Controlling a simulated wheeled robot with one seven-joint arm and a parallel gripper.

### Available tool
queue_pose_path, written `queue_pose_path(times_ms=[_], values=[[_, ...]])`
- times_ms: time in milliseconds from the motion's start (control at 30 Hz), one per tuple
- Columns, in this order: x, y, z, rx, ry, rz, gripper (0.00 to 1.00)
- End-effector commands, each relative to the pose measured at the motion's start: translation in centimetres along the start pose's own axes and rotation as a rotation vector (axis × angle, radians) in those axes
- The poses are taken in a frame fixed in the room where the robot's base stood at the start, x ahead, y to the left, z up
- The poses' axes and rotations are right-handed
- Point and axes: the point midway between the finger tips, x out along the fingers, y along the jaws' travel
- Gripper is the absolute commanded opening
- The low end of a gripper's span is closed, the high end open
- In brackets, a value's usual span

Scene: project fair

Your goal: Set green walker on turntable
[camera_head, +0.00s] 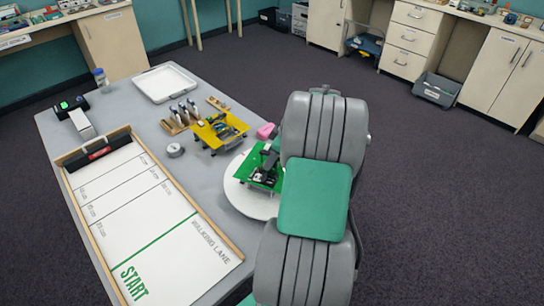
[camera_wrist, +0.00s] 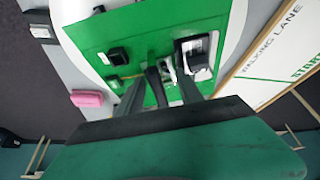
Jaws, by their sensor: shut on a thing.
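The green walker (camera_head: 259,168) is a flat green plate with black parts on top. It is over the white round turntable (camera_head: 245,197) at the table's right edge; I cannot tell whether it rests on the disc or is just above it. In the wrist view the green walker (camera_wrist: 130,42) fills the upper middle, with the white turntable (camera_wrist: 232,45) showing beside it. My gripper (camera_wrist: 168,85) is shut on a part in the middle of the walker. In the head view my arm covers the turntable's right side and most of the gripper.
A yellow walker (camera_head: 219,130) stands just behind the turntable. A pink block (camera_head: 265,131) lies near the table's right edge. The walking lane board (camera_head: 150,215) takes up the left front. A white tray (camera_head: 165,83) is at the back, and a small round grey item (camera_head: 175,150) is mid-table.

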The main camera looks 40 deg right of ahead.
Motion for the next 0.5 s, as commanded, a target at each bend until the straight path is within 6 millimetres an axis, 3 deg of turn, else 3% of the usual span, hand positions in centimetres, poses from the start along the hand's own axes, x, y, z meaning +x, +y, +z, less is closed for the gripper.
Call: queue_pose_path(times_ms=[267,300,500], values=[[0.18,0.11,0.03,-0.002,0.002,0.004,0.0],[0.21,0.05,0.07,-0.001,0.001,0.002,0.45],[0.14,0.05,0.05,-0.001,0.001,0.002,0.61]])
